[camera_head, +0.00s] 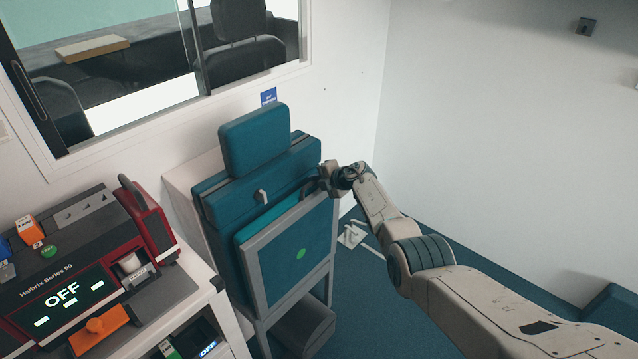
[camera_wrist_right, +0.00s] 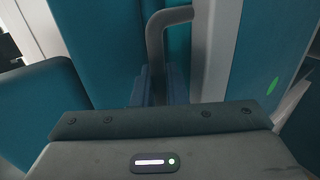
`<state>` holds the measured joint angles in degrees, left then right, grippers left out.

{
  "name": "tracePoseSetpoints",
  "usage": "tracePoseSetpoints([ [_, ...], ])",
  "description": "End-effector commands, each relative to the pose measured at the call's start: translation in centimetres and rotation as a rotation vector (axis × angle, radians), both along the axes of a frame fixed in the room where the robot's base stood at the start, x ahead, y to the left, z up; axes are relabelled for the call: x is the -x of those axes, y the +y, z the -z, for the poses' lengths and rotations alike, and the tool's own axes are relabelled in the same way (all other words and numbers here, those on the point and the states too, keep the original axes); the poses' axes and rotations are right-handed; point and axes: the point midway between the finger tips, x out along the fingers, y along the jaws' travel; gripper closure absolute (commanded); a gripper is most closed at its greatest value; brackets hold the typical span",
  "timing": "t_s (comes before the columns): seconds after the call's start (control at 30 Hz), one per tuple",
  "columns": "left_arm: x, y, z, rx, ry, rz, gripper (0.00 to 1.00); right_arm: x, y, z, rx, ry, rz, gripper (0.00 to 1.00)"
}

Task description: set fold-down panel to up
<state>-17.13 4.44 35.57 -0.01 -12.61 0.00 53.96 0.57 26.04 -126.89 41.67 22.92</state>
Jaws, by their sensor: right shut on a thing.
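The fold-down panel appears to be the teal board with a grey frame and a green dot (camera_head: 285,262), in front of the teal seat (camera_head: 255,143). It stands steep, slightly tilted, its upper edge close to the seat. My right gripper (camera_head: 328,181) is at the panel's upper right corner, shut on what looks like a grey curved handle. In the right wrist view the handle (camera_wrist_right: 155,45) runs down beside the panel's grey frame (camera_wrist_right: 213,50), and the green dot shows at right. The fingertips and exact grip are partly hidden. My left gripper is out of view.
A white counter (camera_head: 215,300) with a red-and-black device reading OFF (camera_head: 62,294) stands at left. A window (camera_head: 150,60) is behind. A white bracket-like item (camera_head: 352,235) is on the blue floor right of the panel. Open floor and bare wall lie to the right.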

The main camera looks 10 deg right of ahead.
Motion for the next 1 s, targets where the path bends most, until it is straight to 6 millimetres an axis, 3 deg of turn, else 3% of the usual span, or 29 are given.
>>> tracePoseSetpoints([
  [0.83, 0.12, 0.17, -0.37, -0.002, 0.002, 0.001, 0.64, -0.89, 0.64, -0.46, 0.024, 0.025, 0.0, 1.0],
  [0.87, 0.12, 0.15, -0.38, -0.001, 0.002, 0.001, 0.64, -0.9, 0.65, -0.49, 0.024, 0.025, 0.0, 0.84],
  [0.9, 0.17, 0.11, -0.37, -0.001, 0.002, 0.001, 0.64, -0.91, 0.64, -0.51, 0.023, 0.024, 0.0, 0.76],
  [0.93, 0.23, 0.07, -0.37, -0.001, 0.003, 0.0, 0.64, -0.9, 0.65, -0.49, 0.024, 0.025, 0.0, 0.7],
  [1.0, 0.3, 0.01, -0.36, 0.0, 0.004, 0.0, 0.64, -0.85, 0.61, -0.4, 0.024, 0.025, 0.0, 0.7],
])
